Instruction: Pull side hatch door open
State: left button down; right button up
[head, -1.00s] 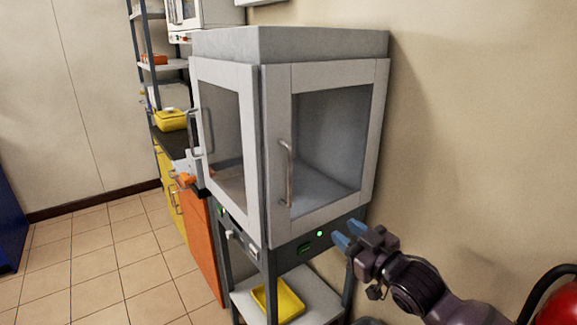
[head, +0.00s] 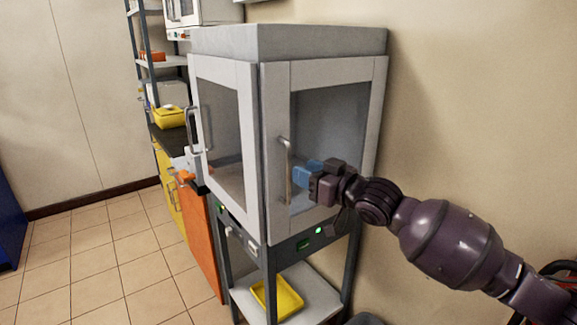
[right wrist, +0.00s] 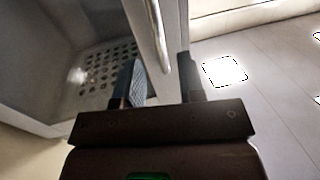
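The side hatch door (head: 325,150) is a grey-white framed glass panel on the right face of the cabinet (head: 290,42). My left gripper is not in view.
The cabinet's other glass door (head: 222,125), with its own handle, faces left. A yellow tray (head: 277,297) lies on the shelf below. A wall stands close on the right. Orange and yellow cupboards (head: 203,245) stand behind left. Tiled floor (head: 100,260) is free at left.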

aim_at(290, 165)
jog(key=x, duration=0.5)
jog(key=shift+w+a+b, duration=0.25)
jog(key=shift+b, duration=0.05)
grip_shut()
